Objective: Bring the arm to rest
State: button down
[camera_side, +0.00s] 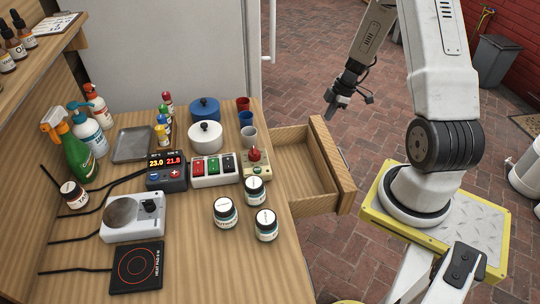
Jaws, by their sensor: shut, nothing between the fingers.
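My gripper (333,108) points down at the end of my raised arm, at upper centre right in the side view. It is shut and empty. It appears above and behind the open wooden drawer (345,185), apart from the bench and its objects. My fingertips are small and dark in this view.
The wooden bench (190,268) holds several jars (225,213), a switch box (213,170), a temperature display (166,171), a hot pad (136,268), a white pot (205,135) and spray bottles (77,155). The drawer juts out to the right. Brick floor lies beyond.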

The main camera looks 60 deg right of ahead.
jog(key=shift+a+r, duration=0.1)
jog(key=a+r+m+h, duration=0.1)
jog(key=a+r+m, duration=0.2)
jog(key=a, duration=0.6)
jog(key=s+a+r+m, duration=0.1)
jog(key=a+r+m, duration=0.2)
jog(key=a, duration=0.7)
jog(key=a+r+m+h, duration=0.1)
jog(key=a+r+m, duration=0.2)
jog(key=a, duration=0.6)
notch_tip(320, 180, up, 3)
jog(key=shift+s+a+f+h, duration=0.1)
jog(key=shift+s+a+h, duration=0.1)
jog(key=shift+s+h, duration=0.15)
